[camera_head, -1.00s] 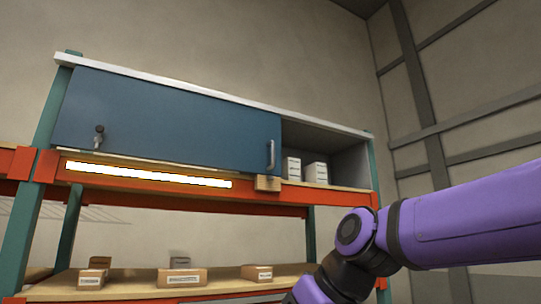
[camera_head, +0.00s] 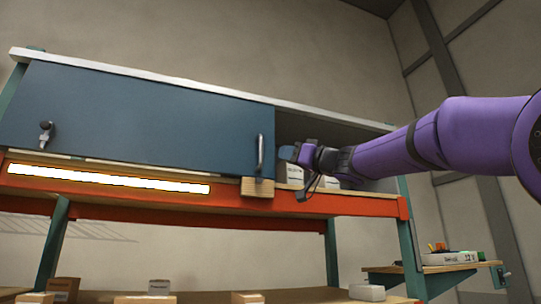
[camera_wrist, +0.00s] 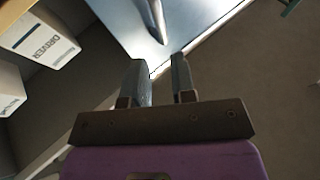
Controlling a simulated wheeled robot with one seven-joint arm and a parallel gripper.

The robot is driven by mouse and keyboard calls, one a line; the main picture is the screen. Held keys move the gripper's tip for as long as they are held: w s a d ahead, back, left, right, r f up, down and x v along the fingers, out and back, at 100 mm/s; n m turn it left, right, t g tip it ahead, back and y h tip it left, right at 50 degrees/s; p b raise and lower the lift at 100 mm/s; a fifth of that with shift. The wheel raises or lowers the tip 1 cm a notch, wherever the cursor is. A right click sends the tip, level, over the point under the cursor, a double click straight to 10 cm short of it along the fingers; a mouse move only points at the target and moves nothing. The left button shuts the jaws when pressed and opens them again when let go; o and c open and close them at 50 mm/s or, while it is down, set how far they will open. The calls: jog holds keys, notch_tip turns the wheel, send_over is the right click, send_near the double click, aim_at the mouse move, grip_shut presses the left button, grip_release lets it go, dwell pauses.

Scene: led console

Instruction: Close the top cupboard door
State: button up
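The blue cupboard door (camera_head: 150,115) covers the left and middle of the top cupboard; the right part is open. A metal bar handle (camera_head: 260,156) stands upright near the door's right edge. In the wrist view the door (camera_wrist: 118,22) and its handle (camera_wrist: 154,18) lie just past the fingertips. My gripper (camera_head: 289,154) is right of the handle, in front of the opening, apart from the handle. The wrist view shows my gripper (camera_wrist: 160,75) with its two fingers apart and nothing between them.
White boxes (camera_head: 295,174) stand inside the open part, partly hidden by my arm; one box (camera_wrist: 40,38) shows in the wrist view. A wooden block (camera_head: 257,188) sits below the handle. A lit strip (camera_head: 110,179) runs under the cupboard. A side shelf (camera_head: 440,268) holds small items at lower right.

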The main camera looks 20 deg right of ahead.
aim_at(261, 161)
jog(key=x, duration=1)
jog(key=shift+w+a+r, duration=0.1)
jog(key=shift+w+r, duration=0.15)
jog(key=shift+w, duration=0.05)
grip_shut()
